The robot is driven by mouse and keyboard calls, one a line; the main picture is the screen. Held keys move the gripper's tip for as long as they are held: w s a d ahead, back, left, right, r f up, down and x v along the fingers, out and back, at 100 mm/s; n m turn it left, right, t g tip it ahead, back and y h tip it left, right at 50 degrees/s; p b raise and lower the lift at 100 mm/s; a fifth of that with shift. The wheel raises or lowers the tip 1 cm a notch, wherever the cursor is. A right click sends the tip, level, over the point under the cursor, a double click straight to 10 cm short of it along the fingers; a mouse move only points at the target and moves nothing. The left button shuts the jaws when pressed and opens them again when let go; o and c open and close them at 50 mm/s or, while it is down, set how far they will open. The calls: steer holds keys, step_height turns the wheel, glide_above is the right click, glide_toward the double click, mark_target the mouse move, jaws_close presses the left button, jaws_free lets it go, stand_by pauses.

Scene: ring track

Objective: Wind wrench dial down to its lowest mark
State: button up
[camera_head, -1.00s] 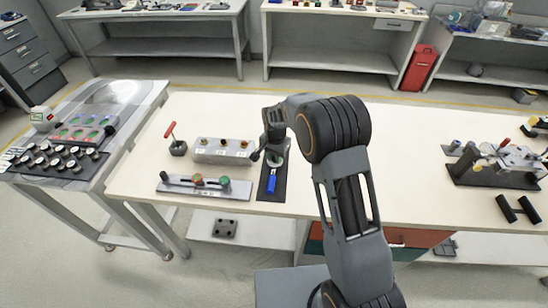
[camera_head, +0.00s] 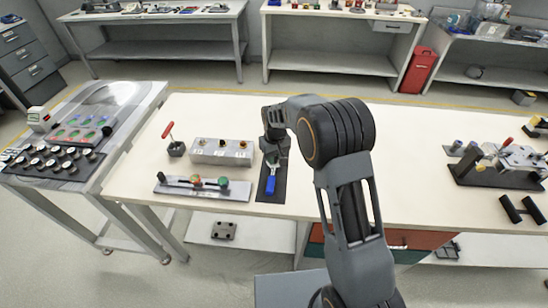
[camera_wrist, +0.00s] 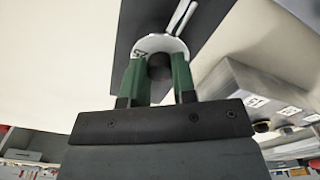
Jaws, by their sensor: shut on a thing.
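The wrench, with a blue handle (camera_head: 270,185), lies on a dark mat (camera_head: 281,188) on the white workbench. Its upper part is mostly hidden under my gripper in the head view. In the wrist view, a white round dial (camera_wrist: 153,43) with dark marks sits on the dark mat (camera_wrist: 125,40). A dark round knob (camera_wrist: 159,66) stands at the dial's middle. My gripper (camera_wrist: 160,72) points at the dial, its two green fingers on either side of the knob and shut on it. The dial's pointer and most marks cannot be read.
Left of the wrench stand a grey block with knobs (camera_head: 221,153), a slider plate (camera_head: 203,188) and a red-handled lever (camera_head: 174,143). A fixture (camera_head: 497,170) stands at the far right. The bench between it and my arm is clear.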

steer(key=n, duration=0.4)
steer(key=shift+n+b, duration=0.3)
steer(key=shift+n, duration=1.8)
steer(key=o, duration=0.9)
step_height(320, 180, up, 14)
steer(key=shift+f, duration=0.1)
